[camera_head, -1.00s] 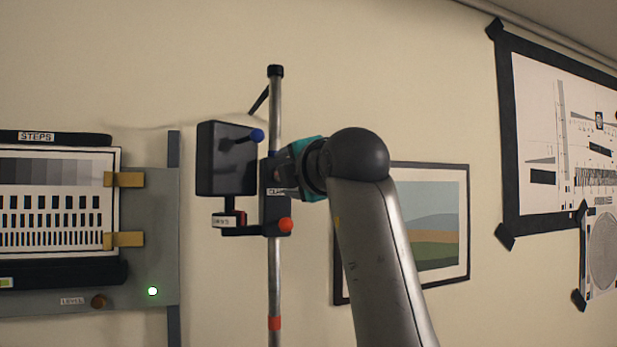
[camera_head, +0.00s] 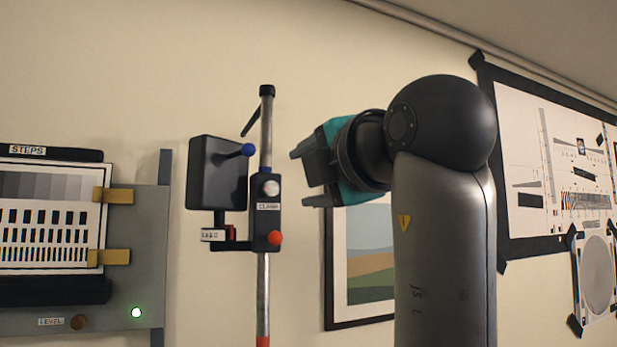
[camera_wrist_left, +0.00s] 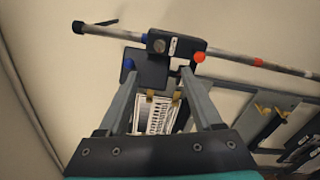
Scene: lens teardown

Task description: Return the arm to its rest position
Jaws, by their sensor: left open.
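My left gripper (camera_head: 306,176) is open and empty. Its two grey fingers point left toward the clamp block (camera_head: 266,212), with a clear gap between them. The block sits on a vertical metal pole (camera_head: 266,137) and has a silver knob (camera_head: 270,188) and an orange knob (camera_head: 275,238). A black panel (camera_head: 217,172) with a blue knob is fixed beside the pole. In the left wrist view the open fingers (camera_wrist_left: 160,76) frame the panel, and the clamp block (camera_wrist_left: 177,44) lies beyond their tips. My right gripper is not in view.
A test chart board (camera_head: 45,215) with yellow clips and a green light stands at left. A framed landscape picture (camera_head: 370,255) hangs behind my arm. Black-edged charts (camera_head: 545,160) hang on the right wall.

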